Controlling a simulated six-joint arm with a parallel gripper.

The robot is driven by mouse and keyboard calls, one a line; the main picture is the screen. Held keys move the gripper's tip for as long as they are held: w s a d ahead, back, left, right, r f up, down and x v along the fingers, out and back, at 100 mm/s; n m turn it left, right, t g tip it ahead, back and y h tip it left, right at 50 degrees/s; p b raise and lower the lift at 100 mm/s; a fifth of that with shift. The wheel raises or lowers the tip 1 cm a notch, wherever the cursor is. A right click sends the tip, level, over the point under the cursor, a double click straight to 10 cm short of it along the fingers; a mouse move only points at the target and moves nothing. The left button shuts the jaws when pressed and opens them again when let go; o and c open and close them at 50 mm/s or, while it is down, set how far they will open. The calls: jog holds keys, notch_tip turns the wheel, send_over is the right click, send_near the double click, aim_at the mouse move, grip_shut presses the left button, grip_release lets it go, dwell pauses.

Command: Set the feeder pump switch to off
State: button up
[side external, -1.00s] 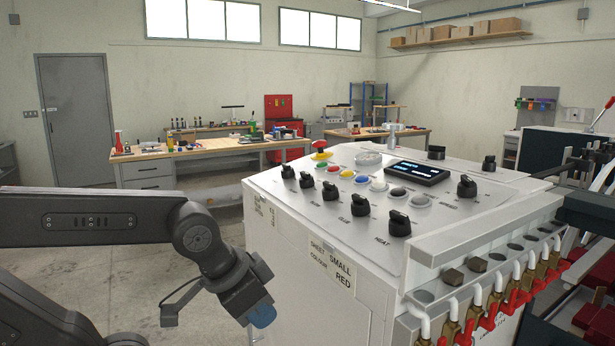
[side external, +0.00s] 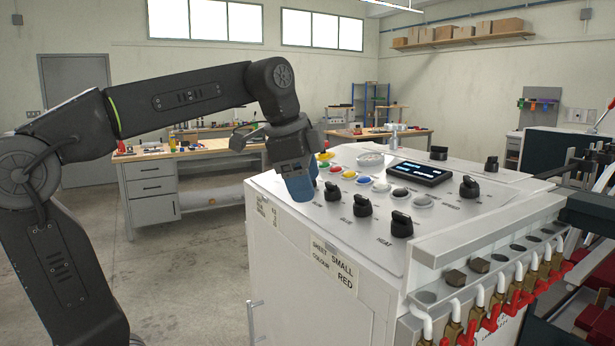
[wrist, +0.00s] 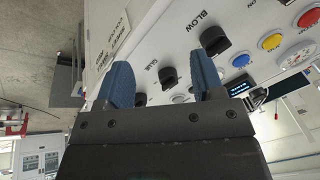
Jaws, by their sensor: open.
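My gripper (side external: 303,194) has blue fingers and is over the near left edge of the white control panel (side external: 300,222), pointing down. In the wrist view its two fingers (wrist: 162,82) stand apart with nothing held between them. A black rotary switch marked GLUE (wrist: 168,77) shows between the fingers, farther off, and one marked BLOW (wrist: 214,40) shows near the right finger. In the side view, black switches (side external: 332,192) stand in a row to the right of the gripper. The switches at the row's left end are hidden behind it. I cannot read a feeder pump label.
Coloured push buttons (side external: 348,174) and a dark display (side external: 418,172) lie behind the switch row. Red-handled valves (side external: 490,318) line the right front edge. A workbench (side external: 150,185) stands behind on the left. Open floor lies left of the cabinet.

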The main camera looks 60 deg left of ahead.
jog(key=w+a+r+m+g, duration=0.2)
jog(key=w+a+r+m, duration=0.3)
jog(key=a+r+m, duration=0.65)
jog(key=shift+n, duration=0.65)
jog(key=w+f, duration=0.1)
jog(key=f, duration=0.4)
jog(key=w+a+f, duration=0.1)
jog(key=f, duration=0.4)
jog(key=w+f, duration=0.1)
jog(key=f, duration=0.4)
jog(key=shift+w+a+f, duration=0.1)
jog(key=shift+w+a, duration=0.05)
jog(key=shift+a, duration=0.25)
jog(key=shift+c, duration=0.3)
jog(key=c, duration=0.9)
jog(key=shift+o, duration=0.2)
